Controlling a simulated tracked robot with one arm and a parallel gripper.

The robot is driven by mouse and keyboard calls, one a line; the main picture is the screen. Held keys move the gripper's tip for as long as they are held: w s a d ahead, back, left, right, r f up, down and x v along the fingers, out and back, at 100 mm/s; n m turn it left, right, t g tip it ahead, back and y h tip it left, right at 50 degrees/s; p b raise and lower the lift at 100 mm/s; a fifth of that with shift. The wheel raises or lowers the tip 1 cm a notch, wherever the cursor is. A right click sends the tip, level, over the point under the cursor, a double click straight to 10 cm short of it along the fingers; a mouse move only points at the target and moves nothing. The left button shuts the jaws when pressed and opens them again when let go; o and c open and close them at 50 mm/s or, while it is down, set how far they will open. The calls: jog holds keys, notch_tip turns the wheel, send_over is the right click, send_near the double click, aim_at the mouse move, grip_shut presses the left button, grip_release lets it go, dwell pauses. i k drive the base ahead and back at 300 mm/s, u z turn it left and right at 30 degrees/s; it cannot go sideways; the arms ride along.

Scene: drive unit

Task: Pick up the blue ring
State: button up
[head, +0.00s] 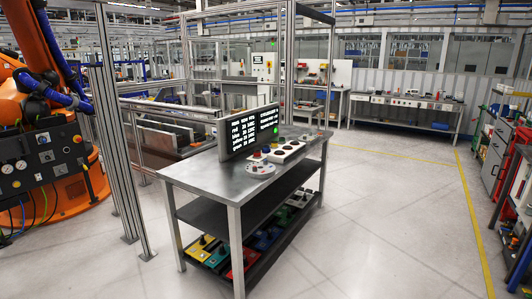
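I cannot make out a blue ring for certain. A metal workbench (205,178) stands in the middle of the head view. On its top are a round white device (260,170) and a pale panel with dark round spots (287,153). Small coloured parts sit around them, too small to identify. A black screen (250,131) with lines of text stands behind them. My gripper is not in view.
Coloured boxes, including a yellow one (200,248) and a red one (243,262), lie on the bench's lower shelf. An orange robot arm (48,60) and metal posts (110,120) stand at left. Shelving (510,170) lines the right. Open floor (385,220) lies right of the bench.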

aim_at(266, 149)
jog(key=k, duration=1.3)
jog(key=z, duration=0.25)
jog(key=i, duration=0.95)
jog(key=z, duration=0.4)
jog(key=i, duration=1.35)
jog(key=z, duration=0.2)
jog(key=i, duration=2.6)
jog(key=u, duration=0.35)
jog(key=i, duration=1.3)
jog(key=u, duration=1.2)
jog(key=i, duration=1.05)
jog(key=u, duration=0.8)
